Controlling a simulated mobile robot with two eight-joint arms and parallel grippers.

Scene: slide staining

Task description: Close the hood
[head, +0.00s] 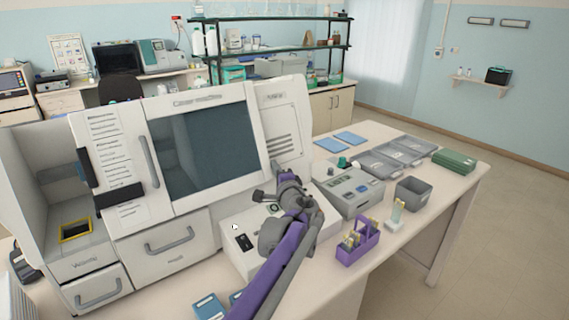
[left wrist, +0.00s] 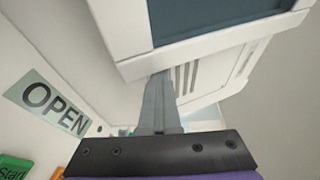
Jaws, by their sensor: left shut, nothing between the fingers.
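The white stainer has a hood (head: 205,140) with a large dark window and a grey vertical handle (head: 149,161) on its left. The hood's lower front edge also shows in the left wrist view (left wrist: 215,45). I cannot tell for sure whether the hood is fully down. My left gripper (head: 258,196) is at the hood's lower right corner; its fingers are shut and empty. In the left wrist view the fingers (left wrist: 157,98) point up at the hood's lower edge; whether they touch it is unclear. My right gripper is not in view.
An "OPEN" label (left wrist: 47,108) and a green Start button (left wrist: 15,168) are on the white panel beside my left gripper. A grey device (head: 348,190), a purple rack (head: 358,243) and a grey bin (head: 412,193) stand on the bench to the right.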

